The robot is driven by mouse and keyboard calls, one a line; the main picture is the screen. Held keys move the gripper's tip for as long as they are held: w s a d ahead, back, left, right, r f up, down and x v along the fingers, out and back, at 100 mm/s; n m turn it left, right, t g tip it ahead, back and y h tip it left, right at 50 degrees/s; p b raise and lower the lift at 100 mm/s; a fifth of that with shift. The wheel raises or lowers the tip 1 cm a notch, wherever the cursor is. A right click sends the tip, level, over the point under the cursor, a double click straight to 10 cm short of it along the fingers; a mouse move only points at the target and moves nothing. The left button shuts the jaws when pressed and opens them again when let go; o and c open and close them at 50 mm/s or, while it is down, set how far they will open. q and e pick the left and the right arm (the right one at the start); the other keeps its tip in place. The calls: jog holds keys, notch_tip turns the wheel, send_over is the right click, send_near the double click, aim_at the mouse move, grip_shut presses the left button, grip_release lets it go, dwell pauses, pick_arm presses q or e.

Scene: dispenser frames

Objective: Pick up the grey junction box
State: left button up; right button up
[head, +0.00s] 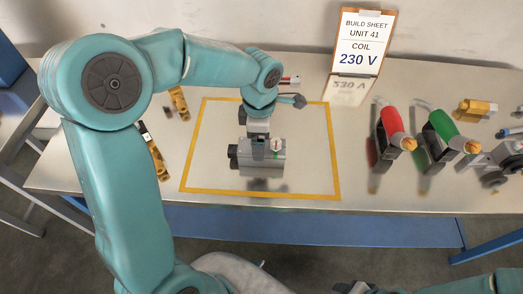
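The grey junction box (243,158) is inside the yellow-outlined area in the middle of the table. It has a dark round fitting on its left side and a small white label with a red mark on its front. My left gripper (258,150) reaches down over it from above. A dark finger crosses the front of the box, and the gripper looks shut on it. A dark patch shows on the table just below the box; whether the box is clear of the surface is hard to tell. Only parts of my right arm show at the bottom right; its gripper is not clearly visible.
The yellow outline (334,160) marks the otherwise mostly clear table middle. A build sheet sign (361,45) stands behind. Red (390,120) and green (442,125) handled tools lie to the right, near a grey device (507,155). Brass-coloured parts (158,163) lie left of the outline.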

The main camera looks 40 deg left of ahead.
pick_arm(q)
jog(key=shift+s+f, duration=0.1)
jog(key=shift+f, duration=0.55)
notch_tip(320, 180, down, 4)
jog(key=shift+d+f+p, duration=0.15)
jog(key=shift+f+p, duration=0.1)
jog(key=shift+p, duration=0.05)
jog(key=shift+w, duration=0.2)
jog(key=c, duration=1.3)
